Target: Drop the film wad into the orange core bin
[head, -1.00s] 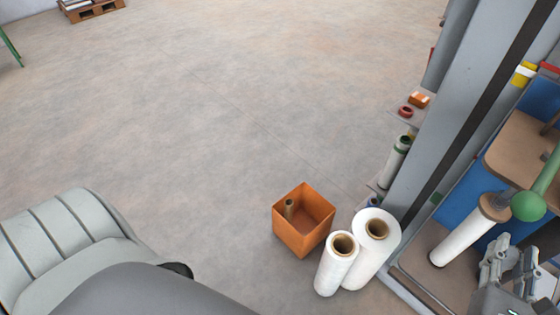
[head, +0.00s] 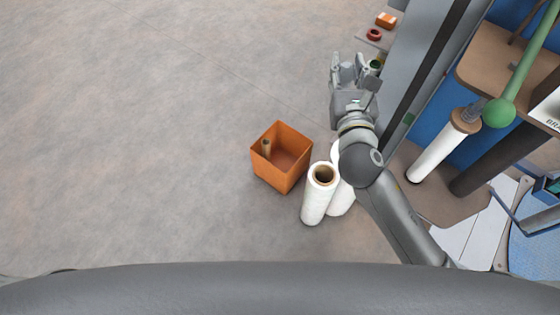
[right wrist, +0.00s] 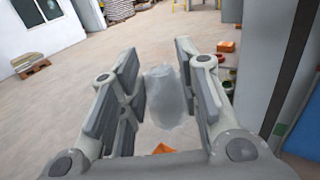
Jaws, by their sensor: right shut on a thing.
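The film wad (right wrist: 164,97) is a pale translucent lump between the two fingers of my right gripper (right wrist: 160,88). In the head view my right gripper (head: 349,66) is shut on it, and the wad itself is hard to make out there. The orange core bin (head: 269,173) is an open box on the floor, left of and nearer than the gripper. A brown cardboard core (head: 266,147) stands inside it. A bit of orange, likely the bin, shows low in the right wrist view (right wrist: 163,149). My left gripper is not in view.
White film rolls (head: 318,198) stand right beside the bin, partly behind my right arm. A grey machine post (head: 428,65) and a shelf with a small orange box (head: 386,20) and a red ring (head: 374,34) are to the right. The floor to the left is clear.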

